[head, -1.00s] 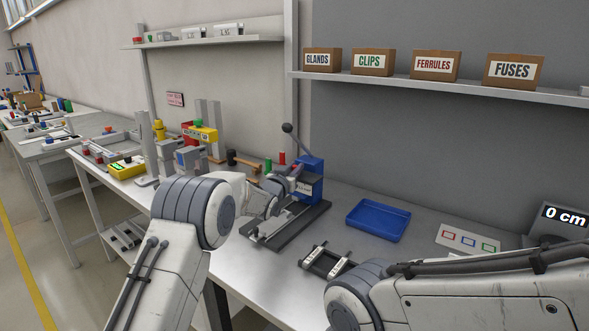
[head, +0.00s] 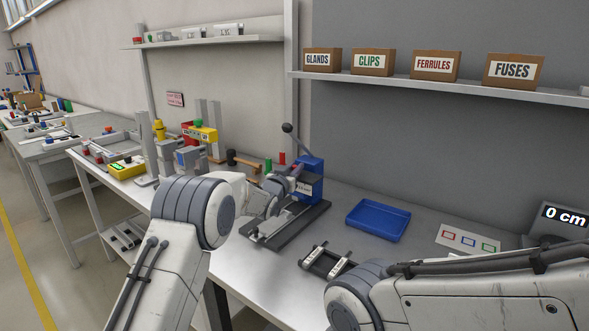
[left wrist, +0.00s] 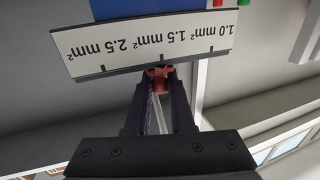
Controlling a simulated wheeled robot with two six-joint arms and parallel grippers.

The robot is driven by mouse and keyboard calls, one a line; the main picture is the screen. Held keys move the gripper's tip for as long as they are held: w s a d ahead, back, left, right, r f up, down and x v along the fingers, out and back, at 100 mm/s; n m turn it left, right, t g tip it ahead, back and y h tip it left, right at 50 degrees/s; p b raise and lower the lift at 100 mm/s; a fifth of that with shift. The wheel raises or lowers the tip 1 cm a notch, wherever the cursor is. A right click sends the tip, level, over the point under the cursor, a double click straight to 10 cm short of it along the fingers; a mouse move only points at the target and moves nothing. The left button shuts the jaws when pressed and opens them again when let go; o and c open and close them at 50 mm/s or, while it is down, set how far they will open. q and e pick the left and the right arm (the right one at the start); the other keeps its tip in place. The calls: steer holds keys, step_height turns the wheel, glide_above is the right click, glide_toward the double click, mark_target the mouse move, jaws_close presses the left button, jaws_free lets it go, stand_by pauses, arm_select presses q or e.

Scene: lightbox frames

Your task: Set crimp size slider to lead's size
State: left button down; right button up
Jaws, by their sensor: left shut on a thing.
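The blue crimp press (head: 311,180) with a black ball lever stands on the bench in the head view. My left gripper (left wrist: 160,78) is at its front, shut on the small red slider knob (left wrist: 161,71). In the left wrist view the white scale plate (left wrist: 150,44) appears upside down, marked 1.0, 1.5 and 2.5 mm², with short ticks at its edge. The knob is by the middle of the scale, between the two outer ticks; the fingers hide part of it. I cannot make out the lead. My right gripper is out of view.
An empty blue tray (head: 378,220) and a card with red, blue and green squares (head: 468,239) lie right of the press. A black rack with light bars (head: 327,261) is in front. A display (head: 563,218) reads 0 cm. Labelled boxes stand on the shelf above.

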mark_target(310, 180)
arm_select(q)
steer(key=shift+s+d+b, duration=0.15)
steer(key=shift+d+b, duration=0.05)
steer(key=shift+b, duration=0.1)
steer(key=s+d+b, duration=0.2)
steer(key=d+b, duration=0.1)
steer(key=shift+s+d+f, duration=0.1)
steer(key=shift+s, duration=0.05)
steer(key=shift+s+d, duration=0.25)
steer(key=shift+d, duration=0.2)
steer(key=c, duration=0.8)
jaws_free()
steer(key=shift+o, duration=0.2)
